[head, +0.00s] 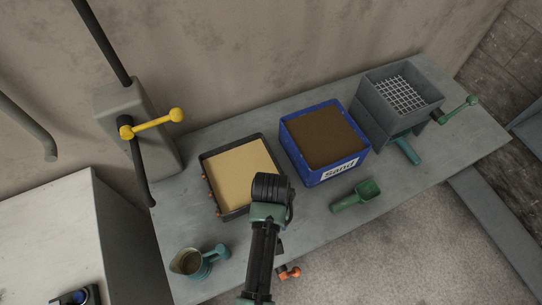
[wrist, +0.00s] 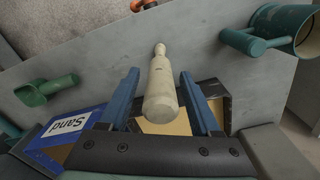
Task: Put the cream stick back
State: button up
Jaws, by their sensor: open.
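The cream stick (wrist: 161,82) shows in the wrist view, with its thick end near the camera and a narrow, knobbed end pointing away. It lies in the picture between the two blue fingers of my gripper (wrist: 160,72), which is open, with a gap on either side. I cannot tell whether it stands or lies, or what it rests on. In the head view my arm hides the stick and the fingers; my wrist is over the front right corner of a dark-rimmed tray of pale yellow material (head: 238,168).
A blue "Sand" box (head: 343,172) stands right of the tray, with a green scoop (head: 356,195) before it. A grey sieve box (head: 400,100) with a green crank is at far right. A teal-handled jug (head: 191,262) stands front left. A yellow-handled lever (head: 152,123) is behind.

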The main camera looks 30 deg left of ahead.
notch_tip(320, 180, up, 10)
jog(key=shift+r, duration=0.2)
jog(key=shift+r+p, duration=0.35)
jog(key=shift+r, duration=0.15)
